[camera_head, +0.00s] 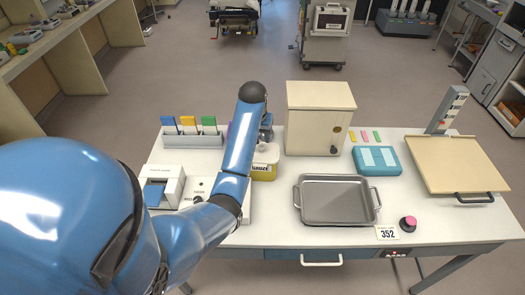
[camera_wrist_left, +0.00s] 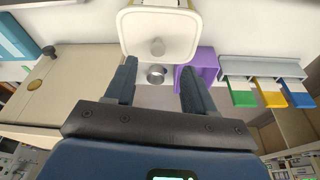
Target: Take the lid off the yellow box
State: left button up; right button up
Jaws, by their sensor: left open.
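The yellow box (camera_head: 264,174) stands on the table behind my left arm, its left part hidden by the arm. Its pale lid (camera_head: 268,153) is on top. In the left wrist view the cream lid (camera_wrist_left: 135,35) shows from above with a round knob (camera_wrist_left: 157,46) at its middle. My left gripper (camera_head: 267,127) is above and behind the box; in the wrist view its two fingers (camera_wrist_left: 157,68) are spread and empty, with the knob beyond the tips, roughly in line with the gap. My right gripper is in neither view.
A beige cabinet (camera_head: 320,122) stands just right of the box. A purple container (camera_wrist_left: 204,63) and a metal cup (camera_wrist_left: 156,74) are close by. A grey tray (camera_head: 337,200) lies at front right; a rack with coloured tabs (camera_head: 193,138) stands at left.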

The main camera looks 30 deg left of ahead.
aim_at(261, 147)
pick_arm(q)
jog(key=shift+w+a+f, duration=0.2)
jog(key=shift+a+f, duration=0.05)
jog(key=shift+f, duration=0.35)
jog(key=shift+w+a+f, duration=0.15)
jog(key=shift+a+f, duration=0.05)
jog(key=shift+f, duration=0.4)
jog(key=shift+w+d+f+p, duration=0.1)
jog(key=shift+f+p, duration=0.15)
jog(key=shift+p, duration=0.2)
jog(key=x, duration=0.1)
jog(key=p+x, duration=0.1)
jog(key=x, duration=0.1)
jog(key=shift+w+d+f+p, duration=0.3)
jog(key=shift+p, duration=0.05)
jog(key=shift+w+a+f, duration=0.1)
jog(key=shift+a+f, duration=0.05)
jog(key=shift+f, duration=0.35)
jog(key=c, duration=0.5)
grip_shut()
